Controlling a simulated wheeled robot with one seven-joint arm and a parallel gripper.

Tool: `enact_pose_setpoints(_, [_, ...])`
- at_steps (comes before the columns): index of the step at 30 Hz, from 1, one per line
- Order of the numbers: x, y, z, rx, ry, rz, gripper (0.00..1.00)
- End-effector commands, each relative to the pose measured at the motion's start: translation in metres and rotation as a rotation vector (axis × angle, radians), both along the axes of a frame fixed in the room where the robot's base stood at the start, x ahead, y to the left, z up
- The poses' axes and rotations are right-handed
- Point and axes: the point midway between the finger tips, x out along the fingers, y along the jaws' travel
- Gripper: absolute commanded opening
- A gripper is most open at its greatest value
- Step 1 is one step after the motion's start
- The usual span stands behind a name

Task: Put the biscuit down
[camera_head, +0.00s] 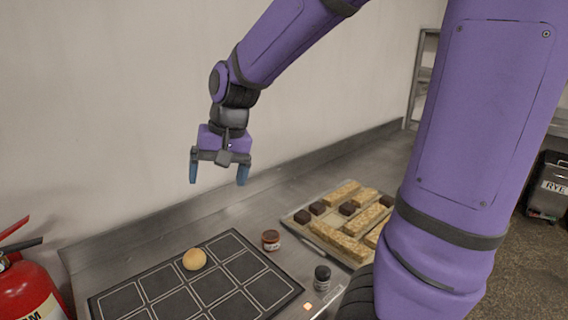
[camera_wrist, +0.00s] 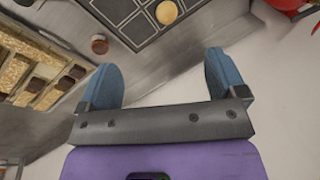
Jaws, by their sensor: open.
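A round, pale golden biscuit (camera_head: 194,259) lies on a dark mat (camera_head: 222,295) marked with light-outlined squares, near the mat's far edge. It also shows at the top of the wrist view (camera_wrist: 167,12), apart from my fingers. My gripper (camera_head: 218,174) is open and empty, its blue fingertips spread, well above the counter and near the wall. In the wrist view my two blue fingers (camera_wrist: 162,78) stand wide apart with nothing between them.
A jar with a red-brown label (camera_head: 271,240) and a dark jar (camera_head: 322,278) stand right of the mat. A tray (camera_head: 293,221) of oat bars and dark squares lies farther right. A red fire extinguisher (camera_head: 28,290) is at left. The wall rises behind the counter.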

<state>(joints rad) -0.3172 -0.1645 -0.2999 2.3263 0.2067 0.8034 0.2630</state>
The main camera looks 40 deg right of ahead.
Motion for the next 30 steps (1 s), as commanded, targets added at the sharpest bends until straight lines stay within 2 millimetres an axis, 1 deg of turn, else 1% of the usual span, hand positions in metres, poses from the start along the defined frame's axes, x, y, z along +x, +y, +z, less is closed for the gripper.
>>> enact_pose_setpoints(1, [-0.013,-0.004,0.012,-0.004,-0.033,0.023,0.9])
enact_pose_setpoints(3, [-0.031,-0.008,0.024,-0.018,-0.07,0.063,0.9])
enact_pose_setpoints(9, [-0.083,-0.018,0.051,-0.094,-0.179,0.171,0.9])
enact_pose_setpoints(15, [-0.132,-0.025,0.065,-0.206,-0.269,0.257,0.9])
enact_pose_setpoints(18, [-0.149,-0.026,0.068,-0.257,-0.297,0.285,0.9])
enact_pose_setpoints(21, [-0.159,-0.027,0.069,-0.29,-0.313,0.302,0.9])
enact_pose_setpoints(24, [-0.164,-0.028,0.069,-0.308,-0.318,0.31,0.9])
enact_pose_setpoints(30, [-0.165,-0.028,0.069,-0.311,-0.319,0.313,0.9])
